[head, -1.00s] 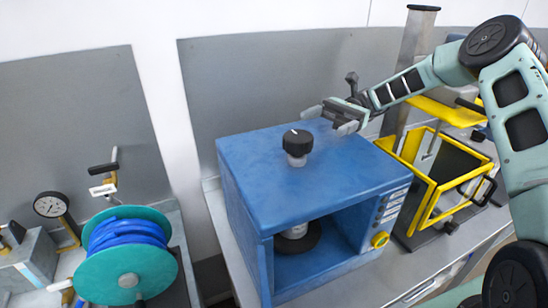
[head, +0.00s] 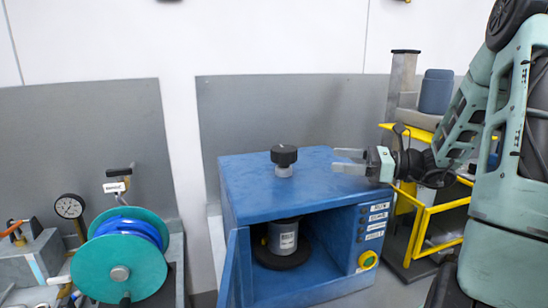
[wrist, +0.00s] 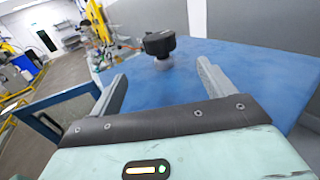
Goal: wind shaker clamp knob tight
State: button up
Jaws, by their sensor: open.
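The black clamp knob (head: 284,155) stands upright on a short grey stem on top of the blue shaker box (head: 240,187). A grey can (head: 283,238) stands on a dark round plate inside the box's open front. My gripper (head: 348,160) is just right of the knob, level with the box top, its fingers pointing left toward it. The fingers are apart and empty. In the wrist view the knob (wrist: 159,44) lies ahead, beyond and between the open fingertips, not touching them.
A teal reel with blue hose (head: 120,262) and a pressure gauge (head: 69,206) stand at left. A yellow frame (head: 436,210) stands right of the box, under my arm. Grey panels (head: 330,110) stand behind. The box top around the knob is clear.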

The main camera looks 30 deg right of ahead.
aim_at(279, 154)
jog(key=p+x, duration=0.4)
jog(key=x, duration=1.2)
jog(key=shift+a, duration=0.1)
jog(key=c, duration=1)
